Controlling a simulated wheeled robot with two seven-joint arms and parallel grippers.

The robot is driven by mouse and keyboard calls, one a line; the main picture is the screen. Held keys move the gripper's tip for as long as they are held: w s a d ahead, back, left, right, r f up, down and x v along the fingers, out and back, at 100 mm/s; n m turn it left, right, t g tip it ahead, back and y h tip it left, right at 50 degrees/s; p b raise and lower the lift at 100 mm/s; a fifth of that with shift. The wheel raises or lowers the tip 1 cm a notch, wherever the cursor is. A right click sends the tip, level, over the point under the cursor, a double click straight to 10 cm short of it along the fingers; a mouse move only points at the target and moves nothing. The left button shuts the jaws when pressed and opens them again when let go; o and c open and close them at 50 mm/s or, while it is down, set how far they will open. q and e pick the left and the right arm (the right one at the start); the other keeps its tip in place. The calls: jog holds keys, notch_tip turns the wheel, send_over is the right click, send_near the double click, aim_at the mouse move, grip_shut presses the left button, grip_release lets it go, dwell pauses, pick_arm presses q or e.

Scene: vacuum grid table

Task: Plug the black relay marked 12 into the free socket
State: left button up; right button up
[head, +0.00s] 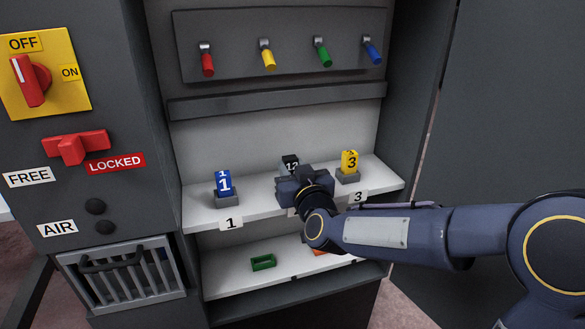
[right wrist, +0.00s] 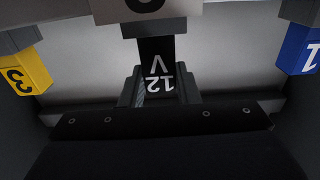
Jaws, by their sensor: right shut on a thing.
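The black relay marked 12 (head: 290,163) stands upright in the middle of the upper shelf, between a blue relay marked 1 (head: 224,184) and a yellow relay marked 3 (head: 349,162). My right gripper (head: 303,184) is in front of it and hides its lower part in the head view. In the right wrist view, my right gripper (right wrist: 160,90) is shut on the black relay (right wrist: 157,62). The relay's lower end meets the grey middle socket (right wrist: 147,30); I cannot tell how deep it sits. My left gripper is not in view.
The shelf's front edge carries labels 1 (head: 231,223) and 3 (head: 358,197). Several coloured levers hang on the back panel (head: 285,61). Cabinet walls stand at both sides.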

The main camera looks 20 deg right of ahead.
jog(key=shift+f+b, duration=0.55)
jog(key=shift+f, duration=0.15)
jog(key=o, duration=1)
jog(key=shift+r, duration=0.1)
jog(key=shift+o, duration=0.2)
jog(key=shift+s, duration=0.15)
jog(key=s+p, duration=0.2)
jog(key=s, duration=0.5)
jog(key=shift+s+d, duration=0.15)
jog(key=shift+s, duration=0.15)
